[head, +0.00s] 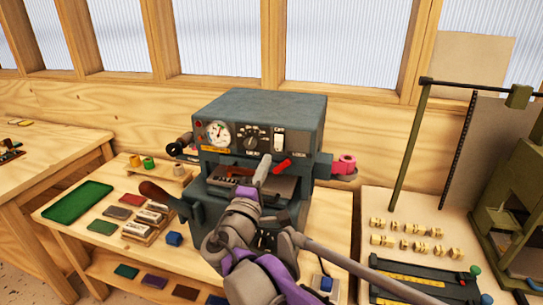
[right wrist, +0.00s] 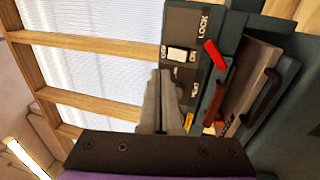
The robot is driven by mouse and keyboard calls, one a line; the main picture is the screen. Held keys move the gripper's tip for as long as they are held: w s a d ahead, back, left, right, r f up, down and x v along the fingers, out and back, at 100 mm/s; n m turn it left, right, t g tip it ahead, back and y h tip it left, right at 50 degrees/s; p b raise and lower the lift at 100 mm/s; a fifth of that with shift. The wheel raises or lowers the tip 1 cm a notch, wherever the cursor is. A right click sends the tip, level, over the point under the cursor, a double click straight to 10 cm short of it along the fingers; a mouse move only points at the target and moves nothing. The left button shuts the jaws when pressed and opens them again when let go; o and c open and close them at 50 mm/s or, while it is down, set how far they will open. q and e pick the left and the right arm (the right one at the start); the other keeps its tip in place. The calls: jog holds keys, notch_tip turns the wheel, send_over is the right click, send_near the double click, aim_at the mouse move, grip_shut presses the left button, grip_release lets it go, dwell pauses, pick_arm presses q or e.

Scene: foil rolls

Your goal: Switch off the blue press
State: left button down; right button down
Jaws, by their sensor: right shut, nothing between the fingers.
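The blue-grey press (head: 262,107) stands on the wooden bench, its front panel carrying a gauge (head: 218,132), a dark knob (head: 250,142) and a white rocker switch (head: 278,139). In the right wrist view the switch (right wrist: 178,54) sits between small markings that look like OFF and ON; I cannot tell which way it is tipped. My right gripper (head: 264,160) is shut and empty, its tips just below the switch in the head view. The fingers also show in the right wrist view (right wrist: 163,88); contact with the switch is not visible. My left gripper is not in view.
A red lever (head: 283,166) sticks out beside the switch, near the LOCK label. A pink roll (head: 344,164) is at the press's right side. A green tray (head: 78,202) and several coloured blocks lie left. Brass pieces (head: 410,228) and a green machine (head: 515,190) stand right.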

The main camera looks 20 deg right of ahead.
jog(key=shift+s+a+r, duration=0.1)
jog(key=shift+s+a, duration=0.85)
jog(key=shift+s, duration=0.25)
jog(key=s+d+f+m+g+y+p, duration=0.1)
jog(key=s+d+f+m+g+y, duration=0.2)
jog(key=s+f, duration=0.5)
jog(key=s+d+f+m+g+y, duration=0.1)
jog(key=s+d+f+m+g, duration=0.3)
jog(key=f, duration=0.7)
jog(key=s+a+f+m+g+y+p, duration=0.1)
jog(key=s+a+f+m+g+y, duration=0.2)
jog(key=s+a+f+y, duration=0.5)
jog(key=s+a+f, duration=0.1)
jog(key=s+f, duration=0.2)
jog(key=s, duration=0.1)
jog(key=shift+s+f+y, duration=0.2)
jog(key=shift+y, duration=0.2)
